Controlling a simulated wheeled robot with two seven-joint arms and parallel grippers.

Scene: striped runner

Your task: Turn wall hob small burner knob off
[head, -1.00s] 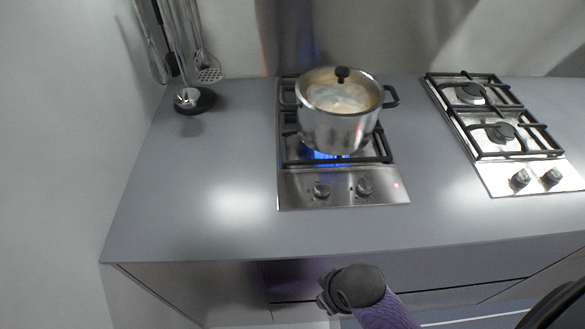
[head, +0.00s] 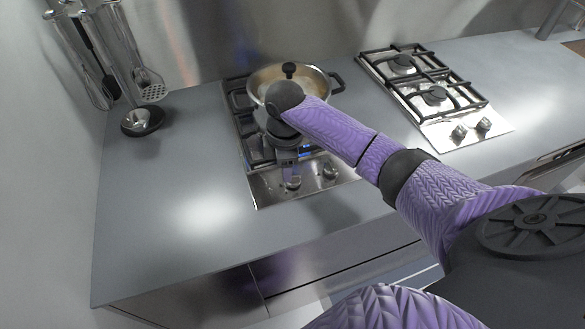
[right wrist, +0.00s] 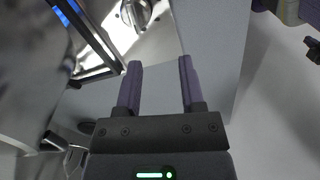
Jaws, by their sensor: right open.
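The left hob (head: 262,190) is a steel two-burner hob with black grates, set in the grey counter. Its front panel has a left knob (head: 293,183) and a right knob (head: 329,171); I cannot tell which serves the small burner. A blue flame (head: 306,152) shows under the pot. My right gripper (head: 290,176) points down over the panel by the left knob, partly covering it. In the right wrist view its purple fingers (right wrist: 160,65) are apart with nothing between them. A metal knob (right wrist: 136,13) lies beyond the fingertips, apart from them. My left gripper is out of view.
A steel pot (head: 322,84) with a glass lid stands on the left hob, partly hidden by my right arm. A second hob (head: 452,125) is to the right. The counter's front left (head: 190,220) is clear.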

